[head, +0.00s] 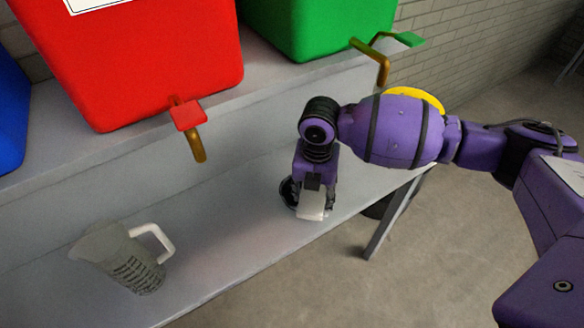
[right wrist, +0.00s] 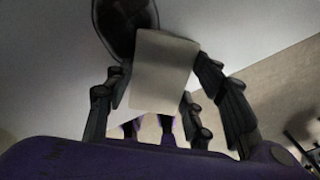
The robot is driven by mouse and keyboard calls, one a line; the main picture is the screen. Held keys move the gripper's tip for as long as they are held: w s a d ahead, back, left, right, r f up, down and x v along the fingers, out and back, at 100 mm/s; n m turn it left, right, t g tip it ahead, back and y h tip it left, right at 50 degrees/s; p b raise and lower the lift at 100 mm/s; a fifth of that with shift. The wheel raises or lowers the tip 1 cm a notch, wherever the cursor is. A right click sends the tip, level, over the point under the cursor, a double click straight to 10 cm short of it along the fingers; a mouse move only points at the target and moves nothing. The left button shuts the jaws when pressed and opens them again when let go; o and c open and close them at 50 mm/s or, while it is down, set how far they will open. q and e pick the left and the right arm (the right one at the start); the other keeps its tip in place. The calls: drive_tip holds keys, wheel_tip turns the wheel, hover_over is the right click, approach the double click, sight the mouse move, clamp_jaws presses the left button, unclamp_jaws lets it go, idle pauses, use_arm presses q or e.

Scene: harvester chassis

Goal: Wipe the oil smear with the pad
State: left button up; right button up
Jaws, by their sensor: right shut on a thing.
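The pad (head: 313,206) is a pale, flat block. My right gripper (head: 309,196) points down over the lower shelf and is shut on the pad. The right wrist view also shows the pad (right wrist: 162,75) between the fingers of the gripper (right wrist: 160,90). A dark, roundish patch (head: 286,191), which looks like the oil smear, lies on the shelf beside the pad and is partly hidden by the gripper. The patch (right wrist: 125,22) also shows past the pad's edge. I cannot tell whether the pad touches the shelf. My left gripper is out of view.
A clear measuring jug (head: 122,258) with a white handle stands at the left on the lower shelf (head: 225,245). Red (head: 140,60), green (head: 300,25) and blue (head: 8,115) containers sit on the upper ledge, with taps jutting out. The shelf between jug and gripper is clear.

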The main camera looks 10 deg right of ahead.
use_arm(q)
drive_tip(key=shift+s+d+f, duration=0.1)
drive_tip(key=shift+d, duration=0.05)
use_arm(e)
drive_tip(key=shift+f, duration=0.1)
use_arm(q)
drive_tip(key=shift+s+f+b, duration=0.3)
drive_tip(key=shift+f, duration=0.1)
use_arm(e)
drive_tip(key=shift+f, duration=1)
